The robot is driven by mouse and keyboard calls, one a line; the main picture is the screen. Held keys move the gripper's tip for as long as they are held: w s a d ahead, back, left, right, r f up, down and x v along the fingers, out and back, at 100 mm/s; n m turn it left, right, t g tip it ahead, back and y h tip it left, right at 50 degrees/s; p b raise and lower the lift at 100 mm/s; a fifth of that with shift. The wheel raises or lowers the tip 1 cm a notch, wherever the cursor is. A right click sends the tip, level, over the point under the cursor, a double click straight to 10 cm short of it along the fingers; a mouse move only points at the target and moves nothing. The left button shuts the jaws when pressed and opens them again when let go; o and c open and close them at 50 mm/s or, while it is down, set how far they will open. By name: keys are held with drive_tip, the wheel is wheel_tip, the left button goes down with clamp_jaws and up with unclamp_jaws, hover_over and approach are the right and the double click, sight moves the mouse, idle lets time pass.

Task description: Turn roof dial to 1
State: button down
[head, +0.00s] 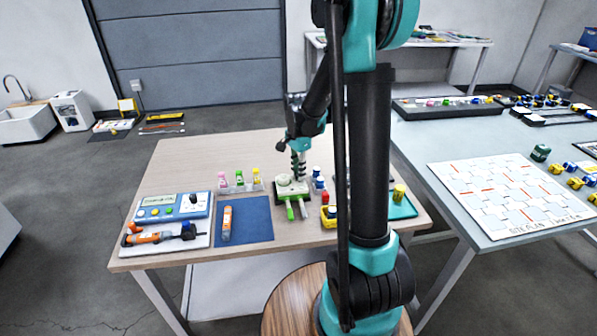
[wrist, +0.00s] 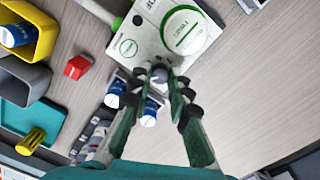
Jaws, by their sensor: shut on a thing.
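A white and green device (head: 291,187) stands near the middle of the wooden table, with green-tipped handles toward the front. In the wrist view the white device (wrist: 150,40) shows a large round disc ringed in green (wrist: 184,32) and a smaller green-ringed circle. My gripper (head: 298,174) points down over the device. In the wrist view my gripper (wrist: 160,82) is shut on a small grey round knob (wrist: 159,74) at the device's near edge. The fingers partly hide the knob, and no dial number can be read.
Two blue-capped bottles (wrist: 149,113) stand close to the fingers. A blue mat (head: 245,221) and blue control panel (head: 160,207) lie left of the device.

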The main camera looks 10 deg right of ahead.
drive_tip(key=n, duration=1.2)
drive_tip(key=shift+a, duration=0.1)
drive_tip(key=n, duration=0.6)
drive_tip(key=shift+n, duration=0.4)
drive_tip(key=n, duration=0.6)
drive_tip(key=shift+s, duration=0.1)
drive_tip(key=shift+n, duration=0.4)
drive_tip(key=c, duration=1.4)
unclamp_jaws()
drive_tip(key=shift+r, duration=0.1)
wheel_tip(320, 180, up, 12)
drive_tip(key=shift+s+f, duration=0.1)
